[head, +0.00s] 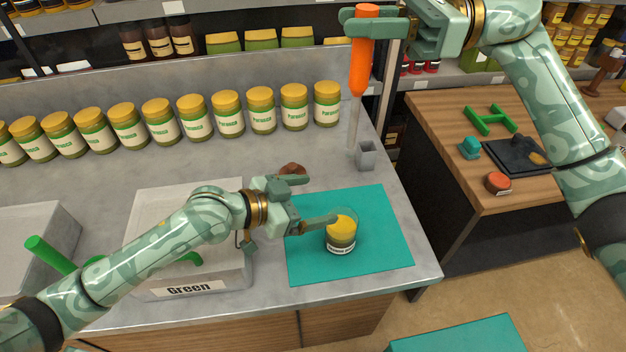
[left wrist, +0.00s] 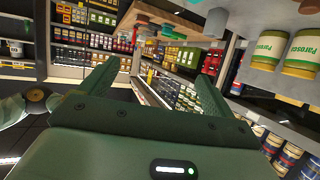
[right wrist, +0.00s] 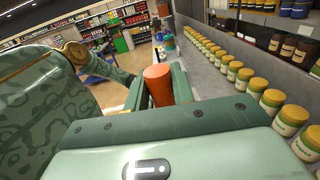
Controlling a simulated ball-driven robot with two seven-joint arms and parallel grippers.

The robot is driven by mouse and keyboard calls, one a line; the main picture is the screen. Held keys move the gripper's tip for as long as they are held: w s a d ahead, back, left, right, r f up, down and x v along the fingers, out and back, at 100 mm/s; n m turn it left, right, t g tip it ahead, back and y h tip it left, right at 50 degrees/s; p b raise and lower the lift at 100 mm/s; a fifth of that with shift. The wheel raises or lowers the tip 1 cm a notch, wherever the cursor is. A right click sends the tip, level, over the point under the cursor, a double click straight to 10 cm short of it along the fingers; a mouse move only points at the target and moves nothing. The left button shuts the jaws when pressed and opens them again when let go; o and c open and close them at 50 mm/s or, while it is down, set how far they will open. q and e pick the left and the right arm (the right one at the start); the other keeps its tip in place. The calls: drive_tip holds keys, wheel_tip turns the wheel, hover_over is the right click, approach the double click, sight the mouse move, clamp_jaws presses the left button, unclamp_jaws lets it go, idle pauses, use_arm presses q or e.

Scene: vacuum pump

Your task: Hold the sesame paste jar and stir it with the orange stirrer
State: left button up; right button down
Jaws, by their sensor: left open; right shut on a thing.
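The sesame paste jar (head: 341,240) is a small clear container with yellow and olive layers and a white label. It stands upright on the teal mat (head: 390,255) on the grey counter. My left gripper (head: 321,199) is open at the jar's upper left, with one finger overlapping the jar's rim in the head view. I cannot tell whether it touches. My right gripper (head: 366,22) is shut on the orange stirrer (head: 363,68), which hangs nearly upright, its thin metal rod pointing down. Its orange handle (right wrist: 158,86) shows between the fingers in the right wrist view. The jar is not visible in the left wrist view.
A small grey holder (head: 366,156) stands near the stirrer's lower end. A row of yellow-lidded jars (head: 195,116) lines the counter's back. A white tray (head: 235,280) labelled Green lies left of the mat. A wooden table (head: 440,125) stands at right.

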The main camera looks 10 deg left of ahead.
use_arm(q)
approach(353, 222)
drive_tip(key=shift+g, duration=0.4)
drive_tip(key=x, duration=0.5)
drive_tip(key=shift+w+d+r, duration=0.15)
drive_tip(key=shift+w+r, duration=0.05)
drive_tip(key=shift+w, duration=0.15)
drive_tip(key=shift+w+d+f, duration=0.1)
drive_tip(key=shift+w+d, duration=0.05)
drive_tip(key=c, duration=1.3)
use_arm(e)
wheel_tip(353, 222, down, 27)
